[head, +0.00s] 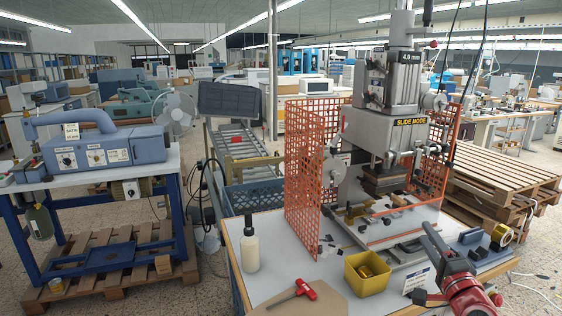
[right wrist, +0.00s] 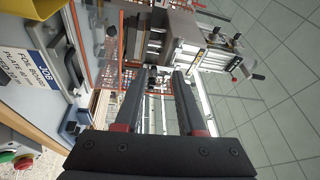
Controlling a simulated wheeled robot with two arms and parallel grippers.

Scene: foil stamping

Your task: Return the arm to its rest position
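My right gripper (head: 433,240) reaches in from the lower right of the head view, over the right front of the bench. In the right wrist view its two dark fingers (right wrist: 163,85) stand apart with nothing between them. The red part of my right arm shows behind it. I see a gap between gripper and press. My left arm and gripper are not in view.
The job card (head: 417,280) stands close by the gripper. An orange mesh guard (head: 302,170) flanks the press. Wooden pallets (head: 500,172) stand at right.

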